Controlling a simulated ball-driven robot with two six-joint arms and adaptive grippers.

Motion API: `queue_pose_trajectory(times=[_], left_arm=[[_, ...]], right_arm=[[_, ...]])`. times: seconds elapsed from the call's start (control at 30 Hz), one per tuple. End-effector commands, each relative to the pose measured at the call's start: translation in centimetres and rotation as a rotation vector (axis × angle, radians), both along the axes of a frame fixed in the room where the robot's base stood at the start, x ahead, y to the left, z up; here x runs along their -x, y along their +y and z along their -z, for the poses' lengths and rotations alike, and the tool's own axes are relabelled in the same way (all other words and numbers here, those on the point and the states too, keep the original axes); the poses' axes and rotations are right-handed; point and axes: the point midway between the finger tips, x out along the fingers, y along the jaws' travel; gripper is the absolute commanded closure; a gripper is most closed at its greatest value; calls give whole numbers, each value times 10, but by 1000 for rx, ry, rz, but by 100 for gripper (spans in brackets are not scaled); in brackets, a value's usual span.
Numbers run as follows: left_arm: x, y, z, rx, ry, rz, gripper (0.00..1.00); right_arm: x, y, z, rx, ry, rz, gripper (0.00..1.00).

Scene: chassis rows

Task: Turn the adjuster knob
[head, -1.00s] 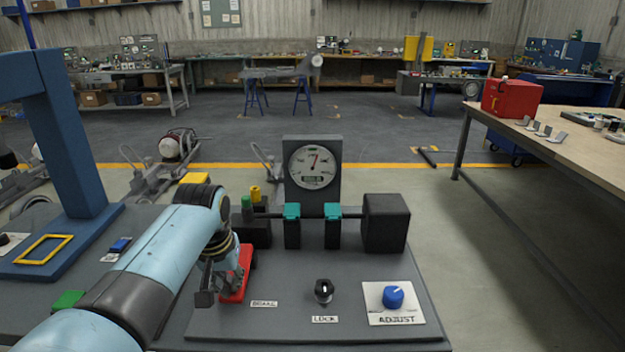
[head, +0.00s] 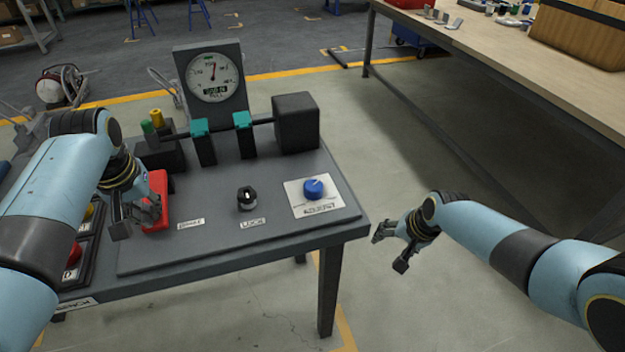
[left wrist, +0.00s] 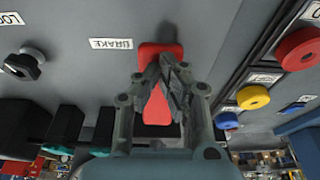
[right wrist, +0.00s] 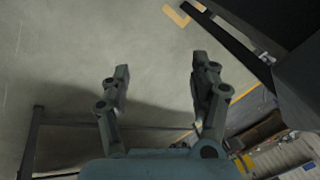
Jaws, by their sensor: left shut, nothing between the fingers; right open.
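The blue adjuster knob (head: 313,188) with a white pointer mark sits on a white labelled plate (head: 335,206) at the front right of the grey bench. My left gripper (head: 140,218) is shut and empty at the red brake lever (head: 157,190). In the left wrist view its fingertips (left wrist: 165,62) lie over the red lever (left wrist: 160,110); whether they press on it I cannot tell. My right gripper (head: 388,250) is open and empty, beyond the bench's right edge and to the right of the knob. In the right wrist view its fingers (right wrist: 160,80) are apart over bare floor.
A black lock knob (head: 247,198) stands between the brake lever and the adjuster. Behind are a dial gauge (head: 214,75), teal clamps (head: 243,121) on a shaft and a dark block (head: 296,122). A wooden-topped table (head: 520,60) stands right; floor between is clear.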

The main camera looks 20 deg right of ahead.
Motion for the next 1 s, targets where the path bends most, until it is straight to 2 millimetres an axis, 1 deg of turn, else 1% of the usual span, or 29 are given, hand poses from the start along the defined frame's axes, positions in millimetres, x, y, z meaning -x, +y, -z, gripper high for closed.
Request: queue_pose_trajectory(times=[0.03, 0.07, 0.1, 0.17, 0.2, 0.23, 0.3, 0.37, 0.4, 0.53, 0.6, 0.7, 0.77, 0.83, 0.93, 1.0], left_arm=[[0, 0, 0, 1, -1, 0, 100], [0, 0, 0, 1, -1, 0, 100], [0, 0, 0, 1, -1, 0, 100], [0, 0, 0, 1, -1, 0, 100], [0, 0, 0, 1, -2, 0, 100], [0, 0, 0, 1, -2, 0, 100], [0, 0, 0, 1, -2, 0, 100], [0, 0, 0, 1, -2, 0, 100], [0, 0, 0, 1, -2, 0, 100], [0, 0, 0, 0, -1, 0, 100], [0, 0, 0, 0, -1, 0, 100], [0, 0, 0, 0, -1, 0, 100], [0, 0, 0, 0, -1, 0, 100], [0, 0, 0, 0, -1, 0, 100], [0, 0, 0, 0, 0, 0, 100], [0, 0, 1, 0, 0, 0, 100]], right_arm=[[-38, 0, -31, -47, -33, 48, 38], [-56, 1, -47, -80, -47, 76, 38], [-79, 3, -70, -123, -64, 111, 38], [-110, 11, -105, -184, -80, 143, 38], [-125, 29, -126, -206, -64, 121, 38], [-129, 46, -135, -199, -35, 81, 38], [-128, 78, -150, -150, 38, -27, 38], [-128, 101, -167, -98, 96, -111, 38], [-128, 114, -179, -62, 133, -160, 38], [-121, 144, -219, 46, 245, -278, 38], [-118, 153, -237, 91, 291, -313, 38], [-113, 161, -254, 134, 337, -341, 38], [-111, 163, -260, 149, 352, -350, 38], [-109, 164, -259, 156, 363, -354, 38], [-109, 164, -248, 159, 368, -356, 38], [-108, 164, -235, 158, 369, -355, 38]])
